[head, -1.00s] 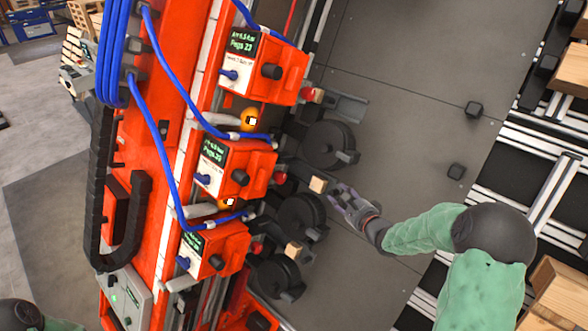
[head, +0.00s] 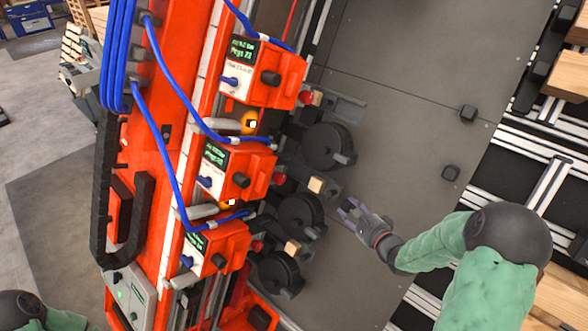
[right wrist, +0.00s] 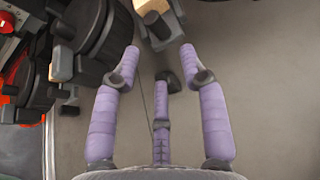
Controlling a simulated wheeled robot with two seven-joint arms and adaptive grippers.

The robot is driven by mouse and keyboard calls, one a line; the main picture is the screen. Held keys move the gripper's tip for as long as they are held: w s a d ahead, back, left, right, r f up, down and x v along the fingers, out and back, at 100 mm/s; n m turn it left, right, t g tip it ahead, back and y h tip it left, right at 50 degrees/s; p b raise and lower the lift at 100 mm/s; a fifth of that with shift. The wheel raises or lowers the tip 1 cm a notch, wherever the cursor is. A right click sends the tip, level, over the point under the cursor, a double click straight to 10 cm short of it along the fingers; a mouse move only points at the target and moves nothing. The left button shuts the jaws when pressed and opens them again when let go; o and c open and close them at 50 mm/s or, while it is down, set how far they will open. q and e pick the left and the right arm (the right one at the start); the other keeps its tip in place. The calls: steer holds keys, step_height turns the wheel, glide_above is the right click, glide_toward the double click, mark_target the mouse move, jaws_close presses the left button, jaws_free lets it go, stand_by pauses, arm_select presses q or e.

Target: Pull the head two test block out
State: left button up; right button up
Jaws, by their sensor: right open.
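The middle red head (head: 238,170) has a small wooden test block (head: 317,185) sitting at its dark holder, above a round black magazine (head: 301,213). My right gripper (head: 352,208), with purple fingers, is open and empty, just right of and below this block, with a small gap between. In the right wrist view the open fingers (right wrist: 160,65) point toward a pale block (right wrist: 152,10) at the top edge, partly cut off. My left gripper is out of view.
Similar heads stand above (head: 262,70) and below (head: 216,247), each with a wooden block. Blue hoses (head: 170,75) hang in front of the heads. A grey plate (head: 400,100) leaves clear room to the right. Black knobs (head: 468,112) stand on it.

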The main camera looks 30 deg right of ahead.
steer(key=shift+s, duration=0.2)
steer(key=s+a+r+p, duration=0.3)
steer(key=s+p, duration=0.3)
steer(key=s, duration=0.2)
steer(key=shift+a+r, duration=0.4)
steer(key=shift+a, duration=0.25)
stand_by(0.5)
steer(key=w+a+f+n+g+y+b, duration=0.1)
steer(key=a+f+n+g+b, duration=0.35)
steer(key=f, duration=0.75)
steer(key=w+a+f+n+g+y+b, duration=0.15)
steer(key=a+f+n, duration=0.35)
steer(key=a+f, duration=0.5)
steer(key=s+a+f+n+g+y+b, duration=0.1)
steer(key=s+a+f+n+g+b, duration=0.2)
steer(key=f, duration=0.6)
steer(key=s+a+f+n+g+b, duration=0.3)
steer(key=s+a+f+n+g, duration=0.3)
steer(key=a, duration=0.6)
steer(key=s+f+n, duration=0.2)
steer(key=s+f, duration=0.1)
steer(key=shift+s+y, duration=0.25)
steer(key=shift+y, duration=0.1)
